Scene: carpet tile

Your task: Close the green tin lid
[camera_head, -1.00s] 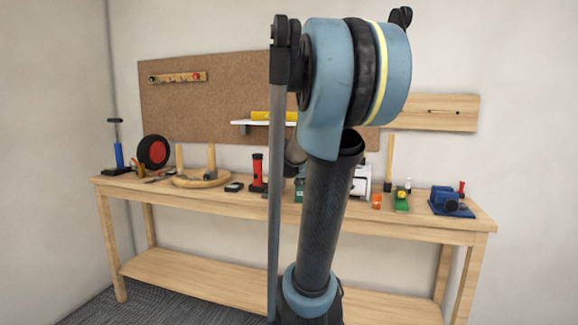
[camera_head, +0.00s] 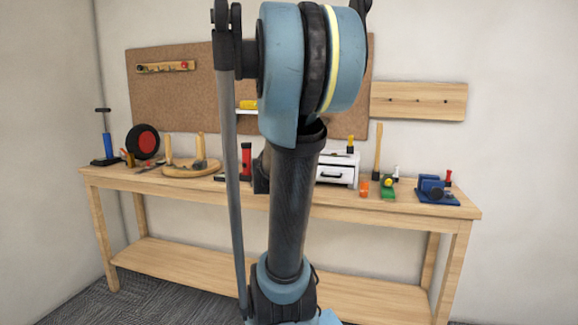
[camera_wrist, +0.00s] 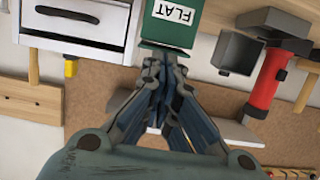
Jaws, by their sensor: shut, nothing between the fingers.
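In the head view my arm hides the tin and the gripper.
The wooden workbench (camera_head: 400,211) stands against the wall. Close beside the tin in the wrist view are a white drawer box (camera_wrist: 75,27), a dark grey box (camera_wrist: 238,52) and a red flashlight (camera_wrist: 266,80). A blue vise (camera_head: 434,188) stands at the bench's right end.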

